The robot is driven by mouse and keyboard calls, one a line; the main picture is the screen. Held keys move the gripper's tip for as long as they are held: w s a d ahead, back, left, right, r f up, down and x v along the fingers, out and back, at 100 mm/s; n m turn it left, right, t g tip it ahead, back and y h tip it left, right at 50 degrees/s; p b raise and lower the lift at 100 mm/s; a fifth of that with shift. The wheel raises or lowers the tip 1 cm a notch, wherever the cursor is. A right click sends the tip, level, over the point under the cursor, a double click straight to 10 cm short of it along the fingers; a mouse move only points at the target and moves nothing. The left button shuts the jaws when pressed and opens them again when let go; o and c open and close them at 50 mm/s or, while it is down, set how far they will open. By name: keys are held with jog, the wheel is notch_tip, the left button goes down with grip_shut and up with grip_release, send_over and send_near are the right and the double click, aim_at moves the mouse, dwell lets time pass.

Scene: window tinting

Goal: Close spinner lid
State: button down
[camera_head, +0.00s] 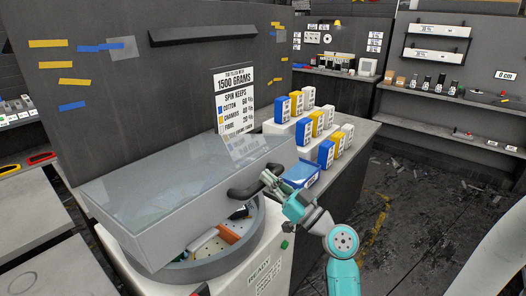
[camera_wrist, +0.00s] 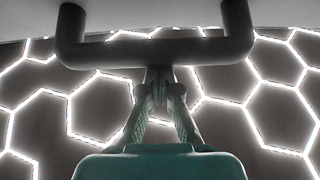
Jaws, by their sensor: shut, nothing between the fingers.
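The spinner lid (camera_head: 190,185) is a grey frame with a clear top in the head view. It stands raised and tilted over the round spinner drum (camera_head: 190,268), leaving a gap at the front. Items in white and orange-brown lie inside the drum, partly hidden by the lid. A dark lid handle (camera_head: 240,192) sticks out at the lid's front right; in the wrist view it is a thick bar (camera_wrist: 205,52) across the top. My gripper (camera_head: 267,177) is shut and empty, its fingertips (camera_wrist: 159,76) right at the handle bar. I cannot tell whether they touch.
The white spinner body (camera_head: 262,262) carries a READY label and a green button. A grey panel (camera_head: 150,90) rises behind the lid. Floor at right is open.

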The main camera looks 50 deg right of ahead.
notch_tip(320, 180, down, 20)
jog(key=s, duration=0.2)
jog(key=shift+a+f, duration=0.15)
jog(key=s, duration=0.7)
jog(key=shift+f, duration=0.2)
jog(key=shift+w, duration=0.1)
